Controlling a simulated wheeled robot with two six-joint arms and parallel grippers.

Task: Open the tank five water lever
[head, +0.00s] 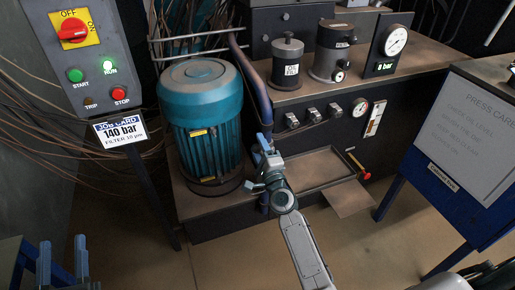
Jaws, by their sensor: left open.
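I see no label reading tank five or water in the head view. A small red-ended handle (366,175) with a yellow stem sticks out at the right end of the machine's drip tray. I cannot tell whether it is a water lever. My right gripper (263,143) is in the middle, in front of the machine between the teal motor and the tray; its jaw opening is not clear. It appears apart from the red handle. My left gripper (62,262) is at the bottom left, open and empty, with its two blue-grey fingers apart.
A teal motor (203,110) stands left of the drip tray (310,172). A control box (97,85) with a red OFF/ON switch stands left, above a 140 bar job card (119,132). A gauge (396,40) is at the back. A blue stand (440,195) is right. Floor shows in front.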

